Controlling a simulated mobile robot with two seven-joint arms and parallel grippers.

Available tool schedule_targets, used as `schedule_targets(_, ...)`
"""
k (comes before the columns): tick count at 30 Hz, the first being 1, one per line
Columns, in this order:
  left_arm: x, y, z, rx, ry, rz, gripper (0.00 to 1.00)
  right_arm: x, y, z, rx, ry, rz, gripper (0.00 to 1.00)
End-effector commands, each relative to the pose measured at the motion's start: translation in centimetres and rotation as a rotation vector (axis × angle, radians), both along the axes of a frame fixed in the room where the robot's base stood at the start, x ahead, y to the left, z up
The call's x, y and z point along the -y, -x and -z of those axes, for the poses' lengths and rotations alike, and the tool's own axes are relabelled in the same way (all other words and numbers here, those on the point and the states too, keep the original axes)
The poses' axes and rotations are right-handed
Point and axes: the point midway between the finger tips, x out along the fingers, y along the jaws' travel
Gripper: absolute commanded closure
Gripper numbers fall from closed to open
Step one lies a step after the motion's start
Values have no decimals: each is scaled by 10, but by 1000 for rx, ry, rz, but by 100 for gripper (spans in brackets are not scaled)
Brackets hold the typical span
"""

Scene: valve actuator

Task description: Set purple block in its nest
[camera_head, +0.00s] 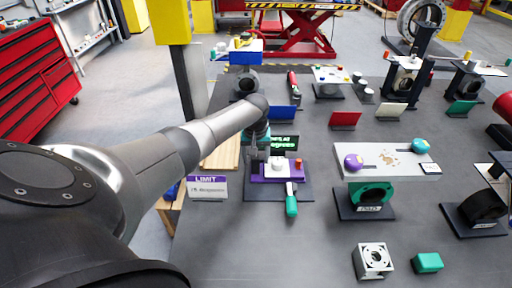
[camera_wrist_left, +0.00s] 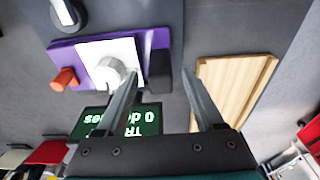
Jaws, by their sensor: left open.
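A purple block-like piece (camera_head: 353,162) rests on the left of a white plate (camera_head: 385,172) on a green-ringed stand. I see no clearly marked nest. A purple base (camera_head: 258,179) stands on a dark mat in front of my left arm. It carries a white panel with a knob (camera_head: 277,164) and an orange-red knob (camera_head: 298,164); the wrist view shows its purple edge (camera_wrist_left: 65,60) and white knob (camera_wrist_left: 106,72). My left gripper (camera_head: 258,150), small in the head view, is at the base's rear left. In the wrist view it (camera_wrist_left: 160,78) is open and empty.
A screen with green text (camera_head: 284,143) stands just behind the base. A wooden board (camera_wrist_left: 232,90) lies beside the gripper. A green-handled tool (camera_head: 291,203) lies in front. A teal piece (camera_head: 420,146) shares the white plate.

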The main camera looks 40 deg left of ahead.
Motion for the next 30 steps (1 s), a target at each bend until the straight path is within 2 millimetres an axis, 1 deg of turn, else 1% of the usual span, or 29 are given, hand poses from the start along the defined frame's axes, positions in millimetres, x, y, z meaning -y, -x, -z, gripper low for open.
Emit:
schedule_targets(2, 0, 2, 2, -6, -1, 0, 30, 0, 0, 0, 0, 0, 0, 100)
schedule_targets(5, 0, 2, -1, -5, -1, 0, 30, 0, 0, -1, 0, 0, 0, 100)
schedule_targets(8, 0, 2, -8, -2, -1, 1, 30, 0, 0, -4, 0, 0, 0, 100)
schedule_targets(11, 1, 3, -21, 0, -2, 1, 30, 0, 0, -9, 0, 0, 0, 100)
schedule_targets(17, 4, 7, -55, 1, -2, 1, 30, 0, 0, -18, 0, 0, 0, 100)
schedule_targets(21, 7, 10, -81, 2, -3, 1, 30, 0, 0, -21, 0, -1, 0, 100)
schedule_targets(27, 11, 14, -119, 2, -2, 1, 30, 0, 0, -24, 0, -1, 0, 100)
schedule_targets(30, 12, 15, -134, 3, -1, 1, 30, 0, 0, -24, 0, -1, 0, 100)
